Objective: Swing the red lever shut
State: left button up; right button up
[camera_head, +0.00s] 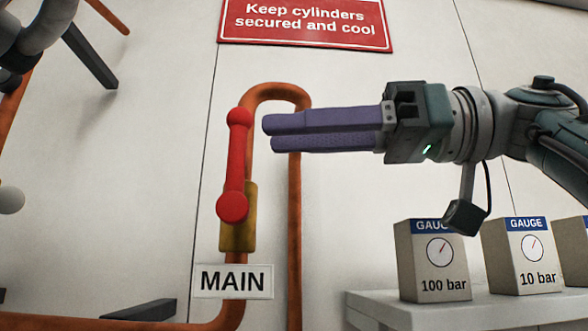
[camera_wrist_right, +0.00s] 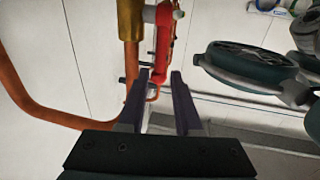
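The red lever (camera_head: 236,160) stands upright on a yellow valve body (camera_head: 238,237) on the orange pipe, above the MAIN sign. Its round pivot is at the bottom and its knob at the top. In the right wrist view the red lever (camera_wrist_right: 164,45) runs down toward the space between the fingertips. My right gripper (camera_head: 267,133) points left, its tips just right of the lever's upper part in the head view. In the right wrist view its two purple fingers (camera_wrist_right: 157,78) stand apart; contact with the lever cannot be told. My left gripper is not recognisable in either view.
The orange pipe (camera_head: 295,220) loops up behind the lever along the pale wall. A red warning sign (camera_head: 305,22) hangs above. A shelf (camera_head: 440,312) at lower right carries gauge boxes (camera_head: 433,262). The MAIN sign (camera_head: 232,281) is below the valve.

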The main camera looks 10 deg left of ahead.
aim_at(238, 132)
jog(key=a+p, duration=0.2)
jog(key=a, duration=0.1)
jog(key=a+p, duration=0.1)
jog(key=shift+s+a+r, duration=0.2)
jog(key=shift+s+r, duration=0.05)
jog(key=shift+r, duration=0.05)
jog(key=shift+a+f+p, duration=0.25)
jog(key=shift+a+p, duration=0.1)
jog(key=shift+a, duration=0.3)
pick_arm(q)
notch_tip(238, 132, up, 5)
jog(key=shift+f, duration=0.1)
